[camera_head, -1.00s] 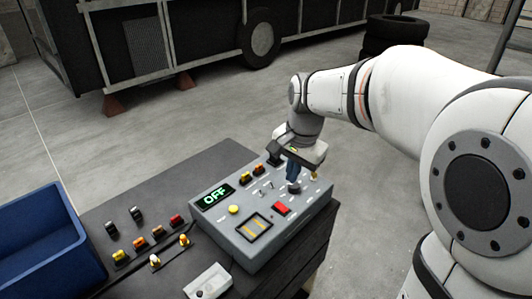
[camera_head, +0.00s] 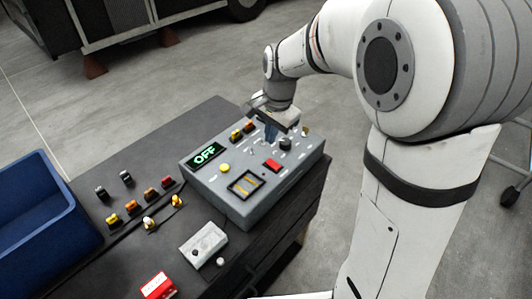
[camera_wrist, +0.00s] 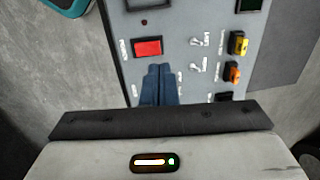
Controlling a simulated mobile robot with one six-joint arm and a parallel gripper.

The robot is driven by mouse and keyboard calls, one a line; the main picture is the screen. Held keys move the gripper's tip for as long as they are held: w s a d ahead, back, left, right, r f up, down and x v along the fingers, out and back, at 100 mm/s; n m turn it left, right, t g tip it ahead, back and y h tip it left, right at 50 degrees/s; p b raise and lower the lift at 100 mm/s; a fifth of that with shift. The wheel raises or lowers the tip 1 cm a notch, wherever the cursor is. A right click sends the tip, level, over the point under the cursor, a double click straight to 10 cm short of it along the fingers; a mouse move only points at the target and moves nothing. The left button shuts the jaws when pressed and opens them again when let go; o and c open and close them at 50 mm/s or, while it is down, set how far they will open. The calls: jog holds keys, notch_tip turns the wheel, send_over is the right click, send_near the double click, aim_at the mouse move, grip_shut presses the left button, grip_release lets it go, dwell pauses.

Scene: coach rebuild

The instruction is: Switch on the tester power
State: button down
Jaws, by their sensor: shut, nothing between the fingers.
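The tester (camera_head: 215,187) is a grey box on the dark bench. Its display (camera_head: 207,154) reads OFF in green. A red rocker switch (camera_head: 271,165) sits on its sloped panel and also shows in the wrist view (camera_wrist: 147,47). Small metal toggles (camera_wrist: 196,42) stand to its right in the wrist view. A black knob (camera_head: 285,144) is near the panel's far right. My gripper (camera_head: 271,137) is shut and empty, its blue fingers over the panel between knob and toggles. In the wrist view the fingertips (camera_wrist: 158,68) appear just below the red switch; contact cannot be told.
Yellow and orange-red connectors (camera_wrist: 238,43) stand on the panel. A blue bin (camera_head: 45,215), several small loose parts, a white switch box (camera_head: 204,244) and a red box (camera_head: 158,286) are on the bench.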

aim_at(268, 162)
jog(key=f, duration=0.8)
jog(key=shift+w+a+f+p, duration=0.1)
jog(key=shift+w+a+p, duration=0.3)
